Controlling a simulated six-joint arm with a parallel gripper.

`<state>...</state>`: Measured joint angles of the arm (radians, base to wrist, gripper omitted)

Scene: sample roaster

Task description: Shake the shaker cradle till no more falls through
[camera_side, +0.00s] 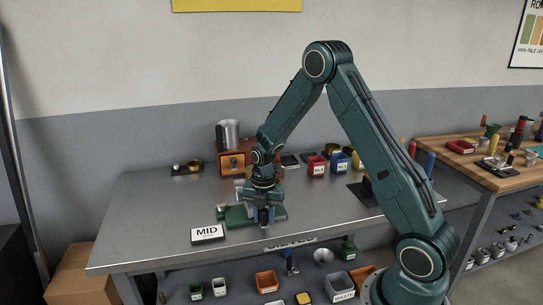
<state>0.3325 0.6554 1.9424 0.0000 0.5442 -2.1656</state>
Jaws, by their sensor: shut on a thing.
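A low green piece (238,217), seemingly the shaker cradle, lies on the steel table near its front edge. My gripper (265,216) points straight down over its right part and is shut on it. The exact grip point is small and dark. My gripper and wrist hide part of the cradle. Whether anything lies in the cradle or beneath it cannot be made out.
A "MID" sign (208,234) stands close to the left of the cradle. An orange-brown machine with a metal cylinder (228,134) stands behind. Red (316,165) and blue (340,162) bins sit at the back right.

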